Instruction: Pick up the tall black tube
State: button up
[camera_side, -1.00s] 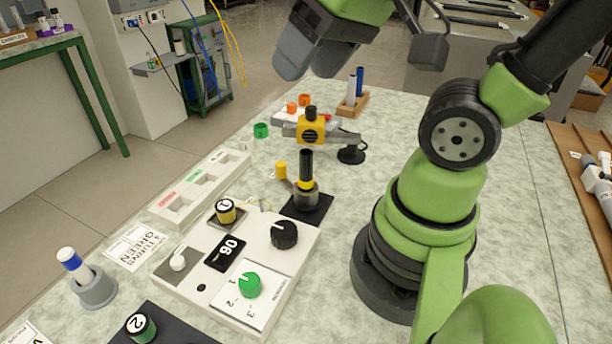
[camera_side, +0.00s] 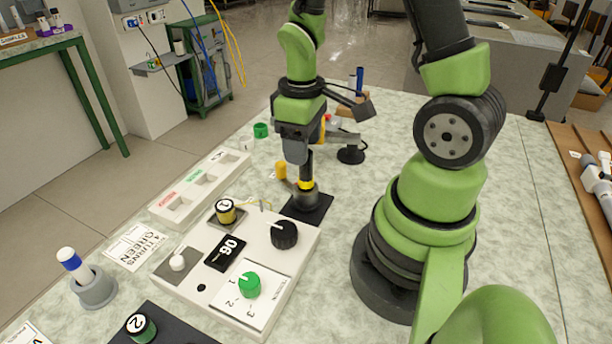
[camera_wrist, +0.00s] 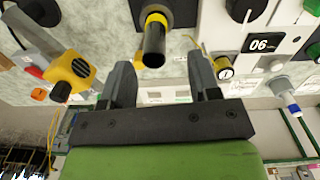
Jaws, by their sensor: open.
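The tall black tube (camera_side: 306,167) with a yellow band stands upright in a grey holder (camera_side: 305,199) on a black pad. In the wrist view the tube (camera_wrist: 154,42) points toward the camera, just beyond the fingertips and between their lines. My gripper (camera_side: 296,158) is above and around the tube's top in the side view, pointing down. It also shows in the wrist view (camera_wrist: 160,68) with its two fingers wide apart and nothing between them touching. The tube's upper end is partly hidden by the gripper in the side view.
A white control panel (camera_side: 213,290) with knobs and a "06" display lies in front. A white sorting tray (camera_side: 172,206) lies to the left.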

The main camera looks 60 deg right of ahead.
aim_at(306, 176)
jog(key=shift+s+d+f, duration=0.1)
jog(key=shift+d+f, duration=0.05)
jog(key=shift+f, duration=1.3)
jog(key=shift+s+d+f, duration=0.1)
jog(key=shift+d+f, duration=0.05)
jog(key=shift+f, duration=1.3)
jog(key=shift+w, duration=0.1)
jog(key=shift+c, duration=0.2)
grip_shut()
